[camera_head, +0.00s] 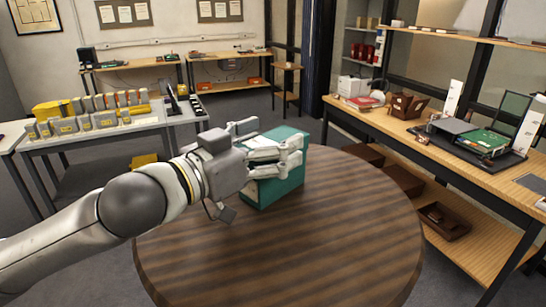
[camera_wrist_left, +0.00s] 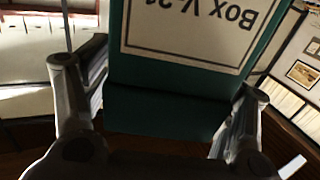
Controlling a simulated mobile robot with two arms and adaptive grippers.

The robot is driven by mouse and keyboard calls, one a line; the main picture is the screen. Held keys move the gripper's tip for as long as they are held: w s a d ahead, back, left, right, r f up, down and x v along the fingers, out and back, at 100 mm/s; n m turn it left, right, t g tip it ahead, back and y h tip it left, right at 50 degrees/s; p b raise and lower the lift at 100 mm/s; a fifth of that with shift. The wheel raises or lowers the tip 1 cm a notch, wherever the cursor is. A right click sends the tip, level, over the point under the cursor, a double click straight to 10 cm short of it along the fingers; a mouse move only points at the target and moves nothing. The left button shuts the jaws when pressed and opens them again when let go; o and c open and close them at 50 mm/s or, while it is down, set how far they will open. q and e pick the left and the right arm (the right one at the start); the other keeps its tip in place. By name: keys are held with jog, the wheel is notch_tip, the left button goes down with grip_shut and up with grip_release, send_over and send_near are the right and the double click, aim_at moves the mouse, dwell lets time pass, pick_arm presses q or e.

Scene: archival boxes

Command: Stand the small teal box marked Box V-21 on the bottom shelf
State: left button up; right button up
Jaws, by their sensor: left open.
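The teal box (camera_head: 278,185) stands upright on the round dark wooden table (camera_head: 300,255), near its far edge. In the left wrist view the teal box (camera_wrist_left: 165,108) fills the middle, its white label reading "Box V-2…" upside down. My left gripper (camera_head: 276,152) is at the box, with its fingers on either side of it. The left gripper (camera_wrist_left: 165,95) is open; whether a finger touches the box I cannot tell. The gripper hides part of the box. The lower wooden shelf (camera_head: 485,252) of the right bench is in view. My right gripper is not in view.
Brown trays (camera_head: 443,222) lie on the right bench's lower shelf, with bare wood around the nearest one. The bench top (camera_head: 375,122) holds boxes and a green board. A table (camera_head: 150,125) with several grey and yellow boxes stands at left. The round table's front is clear.

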pick_arm(q)
jog(key=shift+w+d, duration=0.4)
jog(key=shift+s+a, duration=0.1)
jog(key=shift+c, duration=0.2)
jog(key=shift+c, duration=1.1)
jog(key=c, duration=0.9)
jog(key=shift+c, duration=0.2)
